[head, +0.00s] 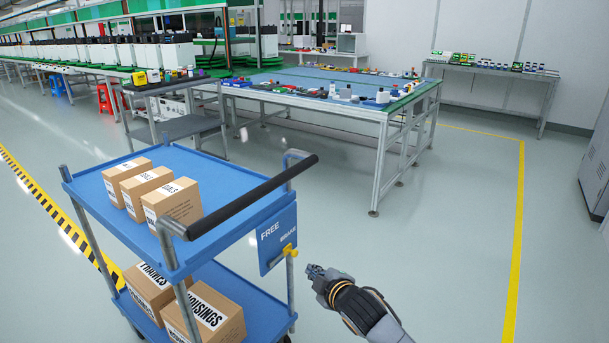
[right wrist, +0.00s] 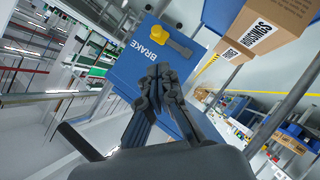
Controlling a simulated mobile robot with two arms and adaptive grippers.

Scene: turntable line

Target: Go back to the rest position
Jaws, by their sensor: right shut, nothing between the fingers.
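My right gripper (head: 314,271) is shut and empty in the head view, just right of the blue cart's (head: 235,177) brake plate (head: 276,239). It looks apart from the plate. In the right wrist view its closed fingers (right wrist: 158,72) show in front of the blue plate marked BRAKE (right wrist: 150,45). A yellow brake lever (head: 290,250) sits on the plate, near the FREE and BRAKE labels; it also shows in the right wrist view (right wrist: 168,38). My left gripper is not in view.
The cart carries cardboard boxes (head: 173,204) on its top shelf and larger ones (head: 205,312) below. Its black handle (head: 255,195) faces me. A long workbench (head: 330,105) with small parts stands beyond. Floor right of the cart is clear up to a yellow line (head: 517,230).

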